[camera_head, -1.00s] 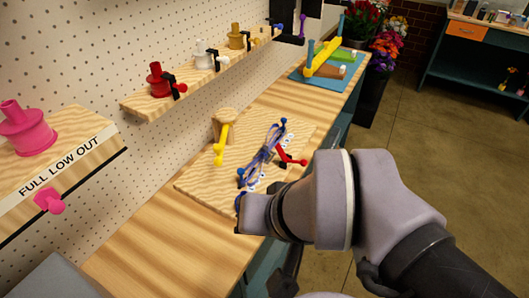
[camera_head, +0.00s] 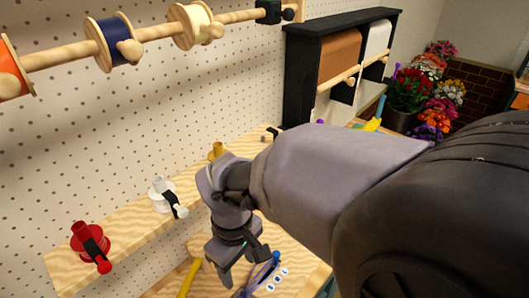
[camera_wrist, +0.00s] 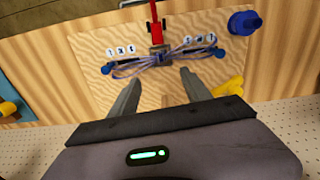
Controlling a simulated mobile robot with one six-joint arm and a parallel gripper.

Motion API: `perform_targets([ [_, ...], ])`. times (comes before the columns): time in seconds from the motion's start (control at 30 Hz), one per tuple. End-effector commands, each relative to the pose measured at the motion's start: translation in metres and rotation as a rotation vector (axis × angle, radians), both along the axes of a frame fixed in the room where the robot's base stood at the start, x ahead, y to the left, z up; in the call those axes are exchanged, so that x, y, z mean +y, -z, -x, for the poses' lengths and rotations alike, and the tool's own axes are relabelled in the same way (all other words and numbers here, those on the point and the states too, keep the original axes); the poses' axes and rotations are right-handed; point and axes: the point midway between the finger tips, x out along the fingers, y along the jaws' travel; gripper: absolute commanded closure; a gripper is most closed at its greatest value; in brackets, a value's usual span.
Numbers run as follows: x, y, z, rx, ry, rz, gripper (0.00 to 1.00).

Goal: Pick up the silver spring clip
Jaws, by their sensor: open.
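I see no clearly silver spring clip. In the wrist view, a small grey-brown block (camera_wrist: 159,55) sits where several blue-purple cords (camera_wrist: 185,57) cross; I cannot tell whether it is the clip. A red-handled tool (camera_wrist: 154,20) lies just beyond the block. My gripper (camera_wrist: 160,78) is open and empty, with its two fingers apart and the block ahead between their lines. In the head view, my gripper (camera_head: 243,276) points down over the wooden board, where part of the cords (camera_head: 262,272) shows. My arm hides much of the board.
The light wooden board (camera_wrist: 88,45) carries white letter beads (camera_wrist: 120,50). A blue knobbed piece (camera_wrist: 244,22) stands at its right corner. A yellow piece (camera_wrist: 228,86) is close right of my fingers.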

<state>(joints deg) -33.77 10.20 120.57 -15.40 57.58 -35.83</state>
Motion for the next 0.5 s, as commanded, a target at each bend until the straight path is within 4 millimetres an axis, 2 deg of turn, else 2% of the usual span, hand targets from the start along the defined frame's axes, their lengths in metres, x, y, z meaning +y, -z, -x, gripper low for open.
perform_targets([
  [0.03, -0.001, 0.025, 0.001, 0.005, 0.001, 0.003, 0.44],
  [0.2, -0.001, 0.073, 0.0, 0.003, 0.003, 0.002, 0.44],
  [0.3, -0.001, 0.089, 0.0, 0.001, 0.004, 0.0, 0.44],
  [0.5, -0.001, 0.107, -0.001, 0.0, 0.006, 0.0, 0.44],
])
